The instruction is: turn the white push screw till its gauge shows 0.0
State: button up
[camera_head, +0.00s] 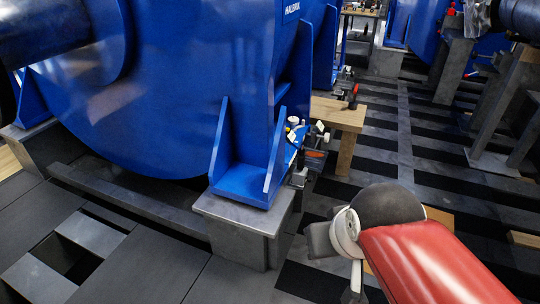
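At the foot of the big blue motor (170,95) is a small cluster of adjusting parts. It has a small round white face (294,120), which looks like a gauge, and small white knob-like parts (320,127) to its right. One of these may be the white push screw; they are too small to tell apart, and no reading is legible. My red arm (430,262) enters from the lower right. Grey parts at its end (320,241) lie below and right of the cluster, apart from it. I cannot make out gripper fingers or anything held.
The motor foot (245,185) rests on a grey block (240,220). A wooden block (346,120) stands behind the cluster. The dark slatted floor (385,150) has open gaps. More blue machines (415,25) and grey stands (500,110) are at the back right.

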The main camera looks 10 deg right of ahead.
aim_at(326, 137)
jog(key=l, duration=0.75)
jog(key=i+l, duration=0.15)
jog(key=l, duration=0.55)
